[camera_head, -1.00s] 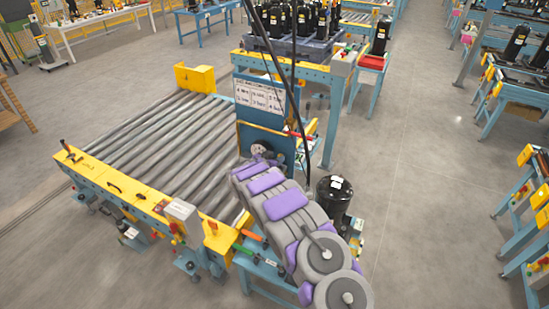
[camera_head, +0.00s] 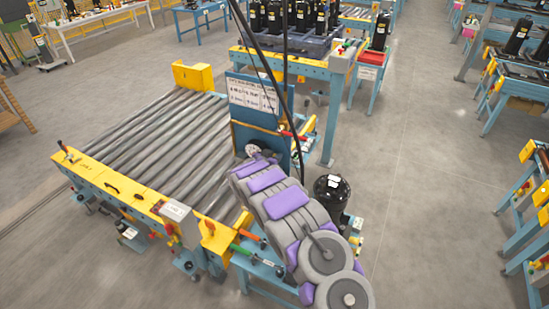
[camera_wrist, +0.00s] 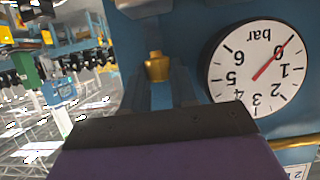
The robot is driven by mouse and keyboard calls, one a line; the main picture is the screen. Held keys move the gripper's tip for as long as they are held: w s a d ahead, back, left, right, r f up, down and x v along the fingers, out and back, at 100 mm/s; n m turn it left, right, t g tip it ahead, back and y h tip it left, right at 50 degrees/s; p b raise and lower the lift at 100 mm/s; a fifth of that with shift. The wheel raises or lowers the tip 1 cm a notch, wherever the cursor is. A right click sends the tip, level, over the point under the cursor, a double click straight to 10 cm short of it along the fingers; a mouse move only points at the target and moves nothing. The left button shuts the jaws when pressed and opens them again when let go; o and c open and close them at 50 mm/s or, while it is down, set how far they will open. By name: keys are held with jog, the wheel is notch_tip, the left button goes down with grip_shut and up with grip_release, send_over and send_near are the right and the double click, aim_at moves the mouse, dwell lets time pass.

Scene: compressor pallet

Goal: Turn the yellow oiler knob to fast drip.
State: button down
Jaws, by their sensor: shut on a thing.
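In the wrist view a small brass-yellow knob (camera_wrist: 157,67), the yellow oiler knob, sits just beyond and between the dark blue-grey fingers of my gripper (camera_wrist: 161,84). My gripper is shut on it; the exact contact is partly hidden by the wrist housing. In the head view my purple and grey arm reaches to the blue panel (camera_head: 254,136) beside the roller conveyor. It hides the knob and the fingertips there.
A round white pressure gauge (camera_wrist: 263,67), upside down in the wrist view with its red needle near 0, is close to the knob. Dark hoses (camera_head: 270,70) hang in front of the panel. A black compressor (camera_head: 332,190) stands right of my arm.

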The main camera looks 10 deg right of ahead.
jog(key=shift+f+n+t+y+b, duration=0.15)
jog(key=shift+n+t+y+b, duration=0.35)
jog(key=shift+n+y+b, duration=0.5)
jog(key=shift+s+b, duration=0.15)
jog(key=shift+b, duration=0.55)
jog(key=shift+y, duration=0.3)
jog(key=c, duration=1.3)
grip_release()
jog(key=shift+c, duration=0.2)
jog(key=shift+o, duration=0.8)
jog(key=shift+a, duration=0.15)
jog(key=shift+s+a+r, duration=0.1)
jog(key=shift+r, duration=0.1)
